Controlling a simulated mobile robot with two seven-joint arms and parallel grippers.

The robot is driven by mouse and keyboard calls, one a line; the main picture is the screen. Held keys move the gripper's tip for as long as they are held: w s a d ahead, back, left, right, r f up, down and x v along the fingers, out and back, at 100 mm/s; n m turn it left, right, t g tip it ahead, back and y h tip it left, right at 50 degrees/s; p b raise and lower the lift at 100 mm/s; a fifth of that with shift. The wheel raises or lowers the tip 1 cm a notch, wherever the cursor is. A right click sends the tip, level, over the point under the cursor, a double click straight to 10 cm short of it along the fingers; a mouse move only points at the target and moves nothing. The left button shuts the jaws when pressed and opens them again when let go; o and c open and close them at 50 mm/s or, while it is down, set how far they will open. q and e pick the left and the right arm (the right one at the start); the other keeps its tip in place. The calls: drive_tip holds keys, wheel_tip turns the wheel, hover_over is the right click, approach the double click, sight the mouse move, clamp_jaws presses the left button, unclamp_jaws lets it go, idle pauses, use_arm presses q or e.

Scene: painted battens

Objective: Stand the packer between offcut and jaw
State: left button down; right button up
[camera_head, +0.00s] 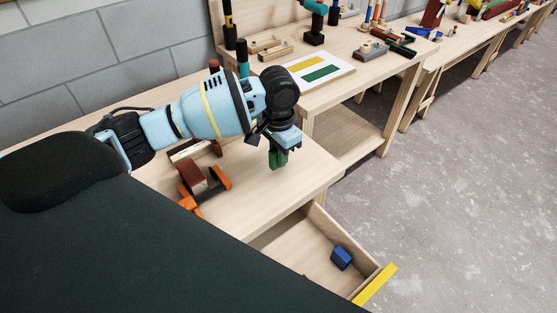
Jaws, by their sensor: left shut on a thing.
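My left gripper (279,148) points down over the bench top and is shut on a green block (278,162), which may be the packer. Whether the block touches the wood below cannot be told. To its left is an orange clamp; its near orange part (190,206) and its right orange jaw (221,176) show. A dark red-brown block (192,178), perhaps the offcut, sits tilted in the picture beside that jaw. The gap between block and jaw is too small to judge. My right gripper is not in view.
An open drawer (312,224) with a yellow front (375,285) holds a blue block (341,258). A cream batten (187,151) lies behind the clamp. A striped board (320,70) and tools are on the back bench. The bench top (250,195) between clamp and gripper is clear.

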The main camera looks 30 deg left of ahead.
use_arm(q)
drive_tip(key=shift+w+a, duration=0.2)
drive_tip(key=shift+w, duration=0.05)
wheel_tip(320, 180, down, 3)
drive_tip(key=shift+w+a+f, duration=0.1)
drive_tip(key=shift+f, duration=0.15)
use_arm(e)
drive_tip(key=shift+s+f, duration=0.2)
drive_tip(key=shift+f, duration=0.05)
use_arm(q)
drive_tip(key=shift+f, duration=0.15)
use_arm(e)
drive_tip(key=shift+d, duration=0.1)
use_arm(q)
drive_tip(key=c, duration=1.3)
unclamp_jaws()
drive_tip(key=shift+c, duration=0.2)
